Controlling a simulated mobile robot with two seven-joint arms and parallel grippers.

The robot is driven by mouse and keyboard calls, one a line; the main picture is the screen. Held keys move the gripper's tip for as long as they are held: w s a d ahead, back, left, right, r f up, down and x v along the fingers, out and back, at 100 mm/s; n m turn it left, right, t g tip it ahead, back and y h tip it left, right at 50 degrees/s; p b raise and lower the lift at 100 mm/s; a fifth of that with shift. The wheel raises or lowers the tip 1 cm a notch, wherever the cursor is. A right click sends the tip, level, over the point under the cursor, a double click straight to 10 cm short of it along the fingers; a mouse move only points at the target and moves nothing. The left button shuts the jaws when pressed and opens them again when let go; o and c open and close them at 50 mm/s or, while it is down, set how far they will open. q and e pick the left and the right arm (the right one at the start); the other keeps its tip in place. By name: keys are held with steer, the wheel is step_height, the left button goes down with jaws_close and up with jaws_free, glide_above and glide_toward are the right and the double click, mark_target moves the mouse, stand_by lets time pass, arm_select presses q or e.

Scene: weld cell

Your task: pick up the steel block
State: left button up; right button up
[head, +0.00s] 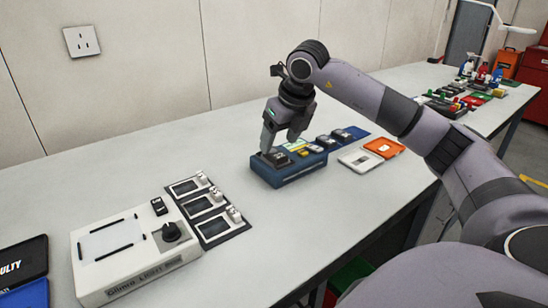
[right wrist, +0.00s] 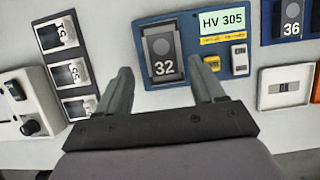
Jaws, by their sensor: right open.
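A grey steel block marked 32 (right wrist: 163,48) sits in the left part of a blue holder (right wrist: 188,78), beside a label reading HV 305 (right wrist: 224,20). In the head view the block (head: 278,158) is a small dark piece on the blue holder (head: 290,178), partly covered by my fingers. My right gripper (head: 280,144) is open and points down just above the block. My left gripper is not in view.
A white device with a knob (head: 130,255) and a dark panel of several small units (head: 208,210) stand left of the holder. More blue holders (head: 343,136) and white and orange trays (head: 384,148) lie to the right. The table front is clear.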

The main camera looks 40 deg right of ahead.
mark_target(276, 153)
steer(key=shift+d+x, duration=0.1)
steer(key=shift+x, duration=0.85)
steer(key=shift+d+x, duration=0.15)
steer(key=shift+x, duration=0.85)
jaws_close()
steer(key=shift+r, duration=0.1)
